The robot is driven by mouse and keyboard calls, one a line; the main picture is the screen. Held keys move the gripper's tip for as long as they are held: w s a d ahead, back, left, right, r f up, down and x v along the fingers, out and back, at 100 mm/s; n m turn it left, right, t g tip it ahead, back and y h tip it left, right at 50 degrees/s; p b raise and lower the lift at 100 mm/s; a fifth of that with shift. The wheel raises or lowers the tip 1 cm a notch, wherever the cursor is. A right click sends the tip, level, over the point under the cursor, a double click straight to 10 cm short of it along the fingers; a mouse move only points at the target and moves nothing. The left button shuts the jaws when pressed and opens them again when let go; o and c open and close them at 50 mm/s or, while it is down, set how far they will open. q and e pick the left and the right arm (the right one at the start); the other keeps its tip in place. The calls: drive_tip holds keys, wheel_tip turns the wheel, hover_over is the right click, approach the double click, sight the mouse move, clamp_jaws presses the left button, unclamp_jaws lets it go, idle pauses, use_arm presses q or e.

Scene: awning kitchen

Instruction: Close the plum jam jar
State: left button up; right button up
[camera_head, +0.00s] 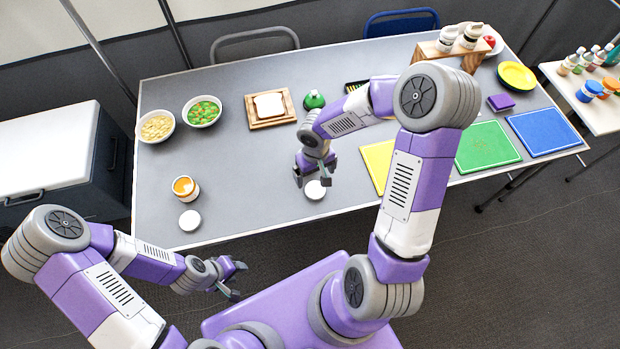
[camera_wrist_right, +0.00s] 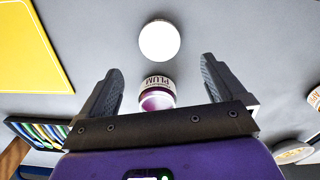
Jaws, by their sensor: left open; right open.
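The plum jam jar (camera_wrist_right: 157,95) stands open on the grey table in the right wrist view, with purple jam and a label reading PLUM. In the head view my right gripper hides it. A round white lid (camera_head: 315,190) lies flat on the table just in front of it; it also shows in the right wrist view (camera_wrist_right: 159,41), apart from the jar. My right gripper (camera_head: 312,179) is open above the table, and in the right wrist view its fingers (camera_wrist_right: 160,70) appear on either side of the jar, holding nothing. My left gripper (camera_head: 234,281) is open and empty, off the table's front edge.
An open jar of orange jam (camera_head: 184,187) and another white lid (camera_head: 190,220) sit at the left. Two bowls (camera_head: 157,126) (camera_head: 202,111), a bread board (camera_head: 270,121) and a green item (camera_head: 314,99) stand behind. A yellow board (camera_head: 378,160) lies right of my right gripper.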

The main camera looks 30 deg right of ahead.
sight(315, 189)
drive_tip(key=shift+s, duration=0.25)
drive_tip(key=shift+f+b, duration=0.4)
drive_tip(key=shift+f, duration=0.85)
drive_tip(key=shift+f, duration=0.1)
wheel_tip(315, 189, down, 5)
drive_tip(key=shift+f+b, duration=0.1)
drive_tip(key=shift+b, duration=0.9)
drive_tip(key=c, duration=1.1)
